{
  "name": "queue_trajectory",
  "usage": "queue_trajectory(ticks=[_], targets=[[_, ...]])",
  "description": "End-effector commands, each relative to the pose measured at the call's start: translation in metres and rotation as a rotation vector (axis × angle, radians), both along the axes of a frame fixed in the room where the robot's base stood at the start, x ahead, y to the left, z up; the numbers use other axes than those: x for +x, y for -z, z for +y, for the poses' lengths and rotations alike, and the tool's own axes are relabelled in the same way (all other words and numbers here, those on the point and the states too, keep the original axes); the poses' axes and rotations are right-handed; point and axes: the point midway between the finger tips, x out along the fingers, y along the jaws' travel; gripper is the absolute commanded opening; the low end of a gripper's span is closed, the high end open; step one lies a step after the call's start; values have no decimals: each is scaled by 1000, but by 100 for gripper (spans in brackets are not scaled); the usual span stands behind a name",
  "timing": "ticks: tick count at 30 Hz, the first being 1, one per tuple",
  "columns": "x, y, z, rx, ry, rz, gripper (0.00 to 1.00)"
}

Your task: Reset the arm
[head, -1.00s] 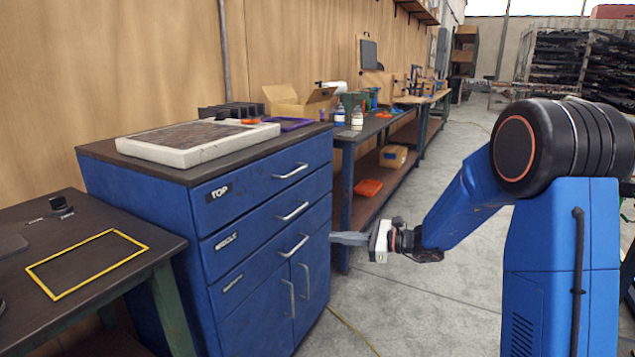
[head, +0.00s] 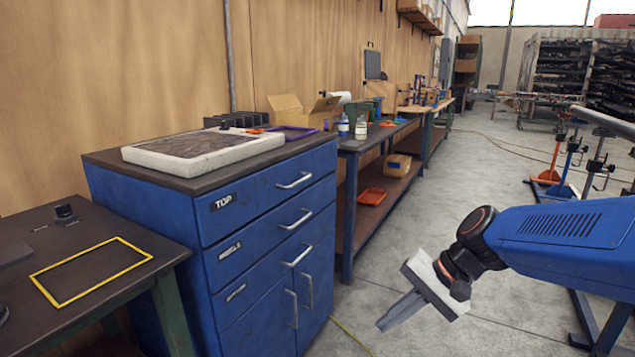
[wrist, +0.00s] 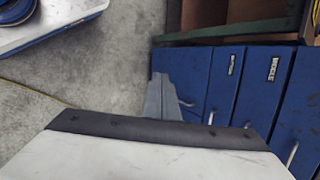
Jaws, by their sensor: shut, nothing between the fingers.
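My gripper (head: 401,311) is in the lower right of the head view, at the end of my blue arm. It points down and to the left over the concrete floor. Its fingers are together and nothing is held between them. In the wrist view the closed fingers (wrist: 160,98) show beyond the pale gripper body, with floor and blue drawers behind them. The gripper is to the right of the blue drawer cabinet (head: 262,225) and apart from it in the head view.
A dark table (head: 150,285) with a yellow outlined rectangle stands at the left. A framed tray (head: 262,145) lies on the cabinet top. A long workbench (head: 352,143) runs behind. Stands (head: 560,165) are at the right.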

Motion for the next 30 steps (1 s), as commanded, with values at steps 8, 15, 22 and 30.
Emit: queue_trajectory(ticks=[8, 15, 22, 30], targets=[[-57, 5, -52, -279, -162, -197, 0], [-93, 5, -101, -528, -289, -352, 0], [-113, 3, -134, -700, -371, -446, 0], [-118, 2, -143, -745, -392, -468, 0]])
